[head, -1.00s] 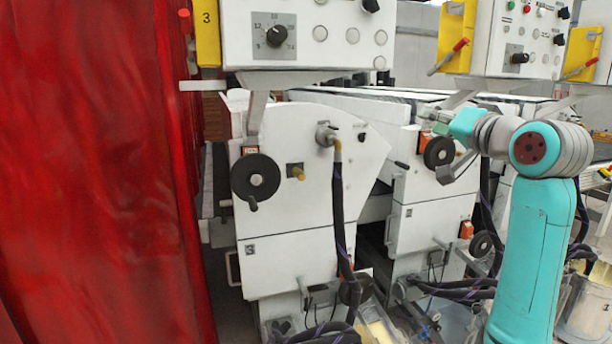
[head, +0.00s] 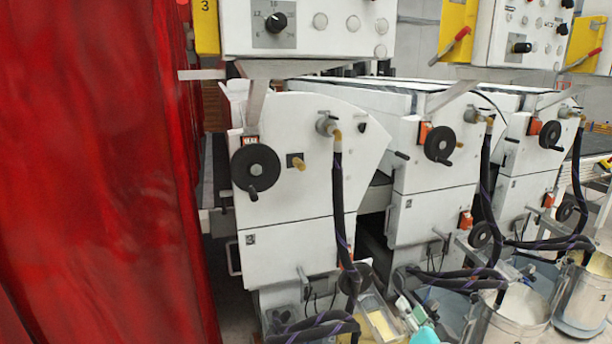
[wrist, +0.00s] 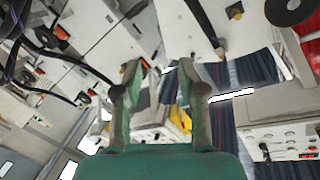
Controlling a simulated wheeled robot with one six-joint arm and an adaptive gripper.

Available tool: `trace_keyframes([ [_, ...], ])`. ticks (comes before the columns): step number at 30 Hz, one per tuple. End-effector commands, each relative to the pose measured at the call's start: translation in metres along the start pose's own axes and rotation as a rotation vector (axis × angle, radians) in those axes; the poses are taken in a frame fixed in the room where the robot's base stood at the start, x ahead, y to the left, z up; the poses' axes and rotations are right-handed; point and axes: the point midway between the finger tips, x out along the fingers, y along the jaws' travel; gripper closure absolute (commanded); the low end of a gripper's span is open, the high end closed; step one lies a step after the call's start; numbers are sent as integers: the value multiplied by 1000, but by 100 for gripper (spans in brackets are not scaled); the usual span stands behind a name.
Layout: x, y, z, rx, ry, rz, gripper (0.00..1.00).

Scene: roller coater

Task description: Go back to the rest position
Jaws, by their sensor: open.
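My gripper (wrist: 160,82) shows in the wrist view with its two green fingers spread apart and nothing between them. In the head view, only a small teal piece of my arm shows at the bottom edge, in front of the machine. The white roller coater (head: 290,215) stands across the middle of the head view as several similar units side by side. Each unit has a black handwheel (head: 255,168) on its front. The wrist view looks at the scene tilted, with white machine panels around the fingers.
A red curtain (head: 95,170) fills the left of the head view. Metal buckets (head: 508,315) and black hoses (head: 340,200) crowd the lower right. Control boxes (head: 305,28) hang above the units. A shallow tray with yellow content (head: 380,325) sits low in the middle.

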Motion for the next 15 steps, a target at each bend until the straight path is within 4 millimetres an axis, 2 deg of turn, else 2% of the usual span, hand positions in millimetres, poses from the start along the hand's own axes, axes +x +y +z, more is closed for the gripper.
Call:
trace_keyframes([
  [1,-13,8,20,-9,-9,13,59],
  [6,-56,30,69,-51,-14,47,59],
  [15,-144,55,139,-141,-31,98,59],
])
